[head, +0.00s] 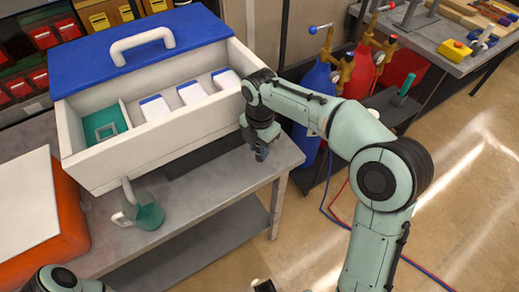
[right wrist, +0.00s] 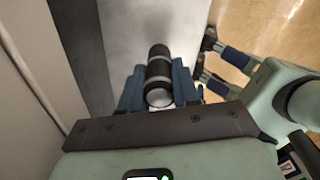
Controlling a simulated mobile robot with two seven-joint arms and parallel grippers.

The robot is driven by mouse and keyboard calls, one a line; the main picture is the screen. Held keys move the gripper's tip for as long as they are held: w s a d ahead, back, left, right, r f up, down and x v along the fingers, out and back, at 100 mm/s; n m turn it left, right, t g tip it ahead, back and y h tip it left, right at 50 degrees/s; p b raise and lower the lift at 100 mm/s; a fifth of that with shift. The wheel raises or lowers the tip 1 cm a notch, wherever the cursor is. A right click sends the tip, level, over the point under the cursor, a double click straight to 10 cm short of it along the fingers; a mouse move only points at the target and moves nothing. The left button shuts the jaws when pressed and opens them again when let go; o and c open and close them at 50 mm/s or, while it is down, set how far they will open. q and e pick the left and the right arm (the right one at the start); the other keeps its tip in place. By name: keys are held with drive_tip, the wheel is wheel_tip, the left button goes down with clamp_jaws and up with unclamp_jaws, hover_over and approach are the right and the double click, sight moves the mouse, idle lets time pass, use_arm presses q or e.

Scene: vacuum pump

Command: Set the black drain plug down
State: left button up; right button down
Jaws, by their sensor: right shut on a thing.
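My right gripper (head: 262,153) points down over the right end of the grey bench, beside the white pump box (head: 130,165) with the blue lid. In the right wrist view it is shut on the black drain plug (right wrist: 159,68), a short black cylinder with pale bands, between its blue fingers. The plug is hard to make out in the head view, and I cannot tell whether it touches the bench. My left gripper (right wrist: 222,68) shows in the right wrist view as two blue, dark-tipped fingers set apart, with nothing seen between them.
The bench top (head: 235,172) is bare in front of the box's right end. A green jug (head: 150,214) stands under the box's spout (head: 127,191). An orange case (head: 65,225) is at the left. Gas cylinders (head: 316,85) stand beyond the bench's right end.

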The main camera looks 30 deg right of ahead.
use_arm(q)
drive_tip(key=shift+s+f, duration=0.1)
drive_tip(key=shift+f, duration=0.05)
use_arm(e)
drive_tip(key=shift+f, duration=0.65)
drive_tip(key=shift+f, duration=0.2)
drive_tip(key=c, duration=0.8)
unclamp_jaws()
drive_tip(key=shift+r, duration=0.1)
wheel_tip(320, 180, up, 12)
drive_tip(key=shift+d+r+p, duration=0.1)
drive_tip(key=shift+r+p, duration=0.05)
drive_tip(key=shift+p, duration=1.1)
use_arm(q)
drive_tip(key=r, duration=0.1)
drive_tip(key=w+r, duration=0.1)
drive_tip(key=r, duration=0.1)
drive_tip(key=shift+w, duration=0.2)
